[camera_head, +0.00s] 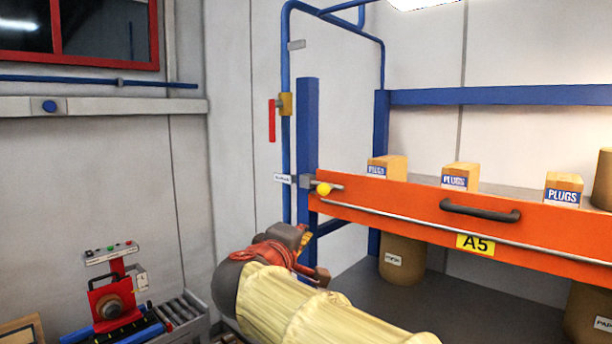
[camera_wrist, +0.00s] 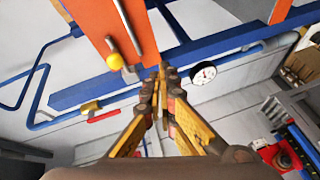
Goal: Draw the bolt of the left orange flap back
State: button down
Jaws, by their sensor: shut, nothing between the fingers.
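An orange flap (camera_head: 400,204) runs across the front of the blue rack, with a dark handle and a yellow A5 label. At its left end is a bolt, a thin metal rod with a yellow knob (camera_head: 324,189), beside the blue post. In the wrist view the knob (camera_wrist: 115,61) hangs by the orange flap (camera_wrist: 112,22), left of my fingertips. My gripper (camera_wrist: 162,74) is shut and empty, apart from the knob. In the head view my gripper (camera_head: 318,274) is below the flap's left end, partly hidden by my arm.
The blue post (camera_head: 307,130) stands at the flap's left end. A red lever (camera_head: 272,120) is on a blue pipe beside it. Boxes of plugs (camera_head: 460,176) stand on the shelf behind the flap. A round gauge (camera_wrist: 203,73) is right of my fingers.

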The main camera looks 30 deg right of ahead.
aim_at(327, 189)
jog(key=w+a+r+n+t+p, duration=0.1)
jog(key=w+r, duration=0.3)
jog(key=r, duration=0.4)
jog(key=shift+a+n+t+h, duration=0.4)
jog(key=shift+a+t, duration=0.3)
jog(key=shift+a, duration=0.1)
jog(key=shift+w, duration=0.15)
jog(key=w+d+p, duration=0.4)
jog(key=d, duration=0.4)
jog(key=shift+w+d, duration=0.15)
jog(key=shift+d, duration=0.1)
jog(key=shift+f, duration=0.1)
